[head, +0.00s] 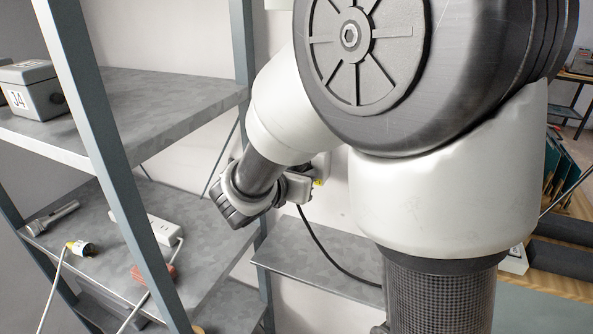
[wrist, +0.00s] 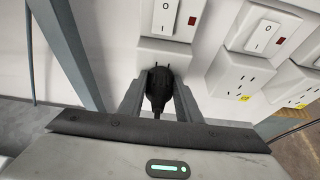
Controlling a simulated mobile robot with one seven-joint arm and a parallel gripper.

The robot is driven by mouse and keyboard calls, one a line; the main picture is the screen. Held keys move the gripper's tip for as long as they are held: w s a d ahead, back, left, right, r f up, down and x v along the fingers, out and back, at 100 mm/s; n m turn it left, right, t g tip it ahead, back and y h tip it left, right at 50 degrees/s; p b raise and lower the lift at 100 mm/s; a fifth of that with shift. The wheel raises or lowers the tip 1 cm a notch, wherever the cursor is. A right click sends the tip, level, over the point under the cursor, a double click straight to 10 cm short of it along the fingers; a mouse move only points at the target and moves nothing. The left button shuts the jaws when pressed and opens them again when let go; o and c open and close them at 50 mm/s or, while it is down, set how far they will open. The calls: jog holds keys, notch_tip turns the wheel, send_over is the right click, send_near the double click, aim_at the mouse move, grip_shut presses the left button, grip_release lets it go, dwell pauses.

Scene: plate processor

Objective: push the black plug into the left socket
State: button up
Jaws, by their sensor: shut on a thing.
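The black plug (wrist: 159,88) is upright between the two grey fingers of my gripper (wrist: 158,82), which is shut on it. The left socket (wrist: 178,52) is a white block on the wall under a rocker switch, straight beyond the plug in the wrist view. The plug's front end is close to the socket's lower part. I cannot tell whether its prongs touch or enter it; the socket's holes are largely not discernible. In the head view my gripper (head: 302,184) is at the wall, partly hidden by my arm. The plug's black cord (head: 322,254) hangs from it down to the right.
Two more sockets, a middle one (wrist: 237,74) and a right one (wrist: 291,82), sit to the right, with yellow stickers. A grey shelf rack (head: 110,165) stands at the left, holding a grey box (head: 40,95) and a white power strip (head: 163,229). A low grey shelf (head: 290,255) lies below my gripper.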

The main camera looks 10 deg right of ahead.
jog(key=shift+s+a, duration=0.7)
jog(key=shift+s, duration=0.25)
jog(key=shift+s+a, duration=0.65)
jog(key=shift+s, duration=0.25)
jog(key=shift+s, duration=0.1)
